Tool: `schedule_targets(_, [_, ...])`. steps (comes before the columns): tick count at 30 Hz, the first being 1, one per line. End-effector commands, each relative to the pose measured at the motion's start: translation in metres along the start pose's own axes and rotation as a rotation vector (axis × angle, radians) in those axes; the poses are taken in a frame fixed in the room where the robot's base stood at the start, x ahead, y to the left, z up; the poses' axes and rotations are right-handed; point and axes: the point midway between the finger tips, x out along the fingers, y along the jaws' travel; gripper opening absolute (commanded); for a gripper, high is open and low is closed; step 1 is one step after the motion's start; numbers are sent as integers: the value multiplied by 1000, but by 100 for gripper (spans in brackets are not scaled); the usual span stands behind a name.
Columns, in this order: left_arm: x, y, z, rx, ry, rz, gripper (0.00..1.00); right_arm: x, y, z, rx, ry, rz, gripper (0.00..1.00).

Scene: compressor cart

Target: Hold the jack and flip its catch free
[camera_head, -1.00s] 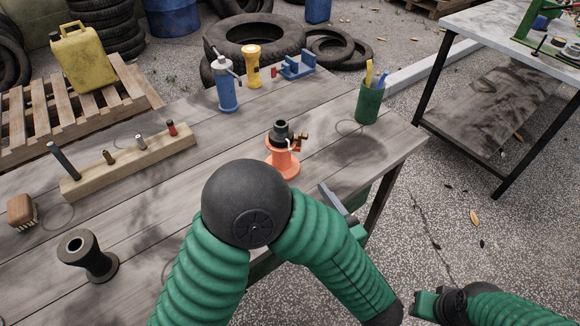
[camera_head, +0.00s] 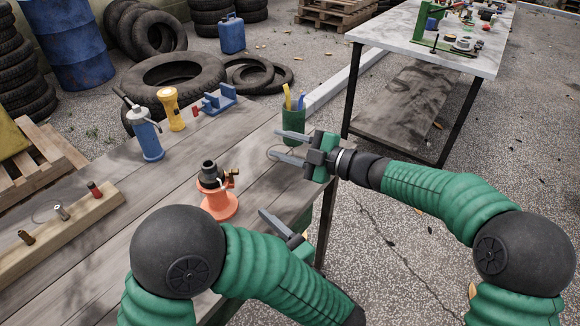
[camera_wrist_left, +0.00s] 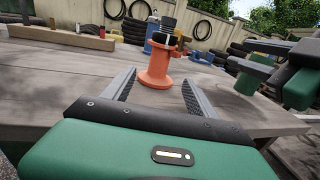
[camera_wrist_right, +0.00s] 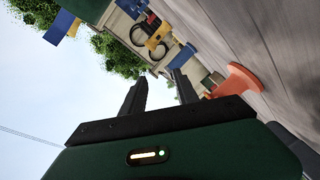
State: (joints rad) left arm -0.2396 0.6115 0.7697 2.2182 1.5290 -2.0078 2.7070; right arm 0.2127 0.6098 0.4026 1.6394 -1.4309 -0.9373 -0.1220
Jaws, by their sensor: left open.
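The jack (camera_head: 218,202) stands upright on the wooden table, with an orange flanged base and a black top. My left gripper is open at the table's near edge, one finger hidden in the head view. In the left wrist view its two fingers (camera_wrist_left: 158,88) point toward the jack (camera_wrist_left: 158,70), which stands beyond their tips, apparently untouched. My right gripper (camera_head: 275,145) is open and empty, right of and beyond the jack. The orange base (camera_wrist_right: 236,82) shows beside its fingers in the right wrist view.
A green pen cup (camera_head: 294,126) stands close behind my right gripper. A blue bottle (camera_head: 148,136), a yellow flashlight (camera_head: 171,108) and a blue holder (camera_head: 215,102) stand at the back. A wooden block with pegs (camera_head: 60,229) lies left. Table is clear around the jack.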

Motion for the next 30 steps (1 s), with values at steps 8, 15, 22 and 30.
schedule_targets(8, [1, 2, 0, -2, 1, 0, 67, -37, -30, -38, -462, 564, -129, 36])
schedule_targets(15, [2, 2, 0, -1, 1, 0, 67, -51, -38, -39, -519, 635, -152, 36])
schedule_targets(22, [34, 3, -1, -1, 3, 8, 67, -50, -38, -39, -517, 632, -152, 36])
schedule_targets(30, [99, 3, -1, -1, 4, 8, 67, -50, -38, -39, -516, 631, -153, 36])
